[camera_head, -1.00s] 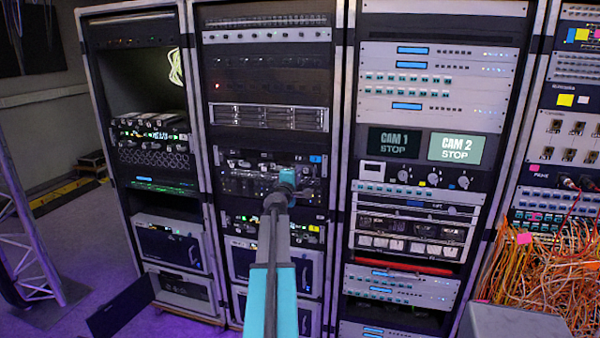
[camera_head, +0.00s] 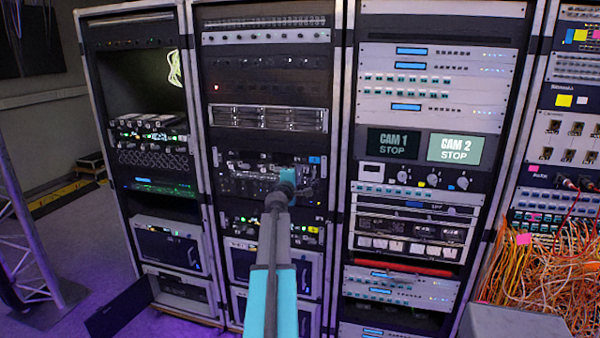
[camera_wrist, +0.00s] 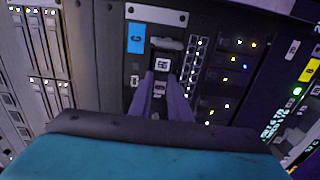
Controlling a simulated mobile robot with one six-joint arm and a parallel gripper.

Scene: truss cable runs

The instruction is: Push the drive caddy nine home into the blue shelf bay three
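My gripper (camera_wrist: 162,78) points at the middle rack's drive shelf in the wrist view. Its two narrow fingers lie close together, and no object shows held between them. Just past the fingertips is a dark front with a small white label (camera_wrist: 162,62), probably the drive caddy; I cannot read its number. Whether the fingers touch it, and how far it stands out, I cannot tell. A blue tag (camera_wrist: 137,38) sits beside it on the shelf and also shows in the head view (camera_head: 315,160). In the head view my arm hides part of the shelf (camera_head: 245,185).
Several drive fronts (camera_wrist: 40,45) line the left of the wrist view, and lit modules (camera_wrist: 230,75) stand at the right. A rack with two CAM screens (camera_head: 425,145) is at right. Orange cables (camera_head: 555,275) spill at far right. Open floor lies at left.

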